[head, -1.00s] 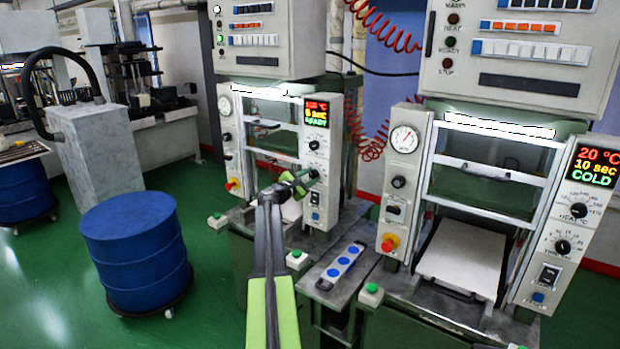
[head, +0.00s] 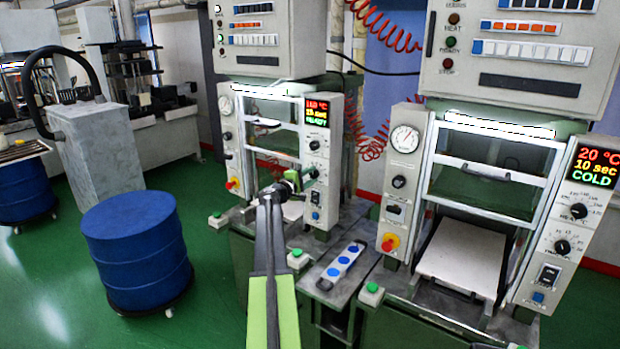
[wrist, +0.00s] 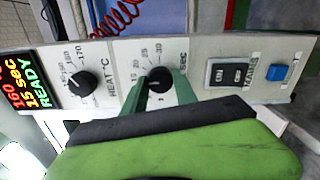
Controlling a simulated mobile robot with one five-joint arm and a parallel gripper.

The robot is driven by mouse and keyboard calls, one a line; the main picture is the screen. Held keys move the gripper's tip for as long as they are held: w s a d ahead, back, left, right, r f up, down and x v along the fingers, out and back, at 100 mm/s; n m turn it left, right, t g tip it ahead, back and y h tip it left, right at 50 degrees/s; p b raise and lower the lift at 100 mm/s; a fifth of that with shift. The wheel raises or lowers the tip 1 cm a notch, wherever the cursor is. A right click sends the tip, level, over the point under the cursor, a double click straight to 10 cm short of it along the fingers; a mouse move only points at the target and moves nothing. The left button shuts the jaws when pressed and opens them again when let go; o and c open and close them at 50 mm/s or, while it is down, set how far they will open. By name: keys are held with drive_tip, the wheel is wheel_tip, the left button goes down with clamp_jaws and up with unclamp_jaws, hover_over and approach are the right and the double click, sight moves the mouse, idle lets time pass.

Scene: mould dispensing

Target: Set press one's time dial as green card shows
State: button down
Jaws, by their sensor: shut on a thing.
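The left press (head: 228,165) has a control panel with a lit display (head: 316,113), which also shows in the wrist view (wrist: 27,82) and reads 160 °C, 15 sec, READY. Below the heat dial (wrist: 83,83) is the time dial (wrist: 159,78), a black knob on a scale marked in seconds. My gripper (wrist: 160,88) is shut on this knob, with its green fingers on either side. In the head view my gripper (head: 303,178) reaches the same panel and hides the knob. No green card can be made out.
The right press (head: 427,190) shows 20 °C, 10 sec, COLD. A mains switch (wrist: 230,73) and a blue button (wrist: 278,72) lie beside the time dial. A blue drum (head: 135,240) stands on the floor at left; green floor around it is clear.

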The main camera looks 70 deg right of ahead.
drive_tip(key=shift+d+r, duration=0.15)
idle(0.4)
drive_tip(key=c, duration=1)
unclamp_jaws()
drive_tip(key=shift+o, duration=0.2)
drive_tip(key=shift+w+a, duration=0.1)
drive_tip(key=shift+a, duration=0.35)
drive_tip(key=v, duration=1.6)
drive_tip(key=shift+a, duration=0.3)
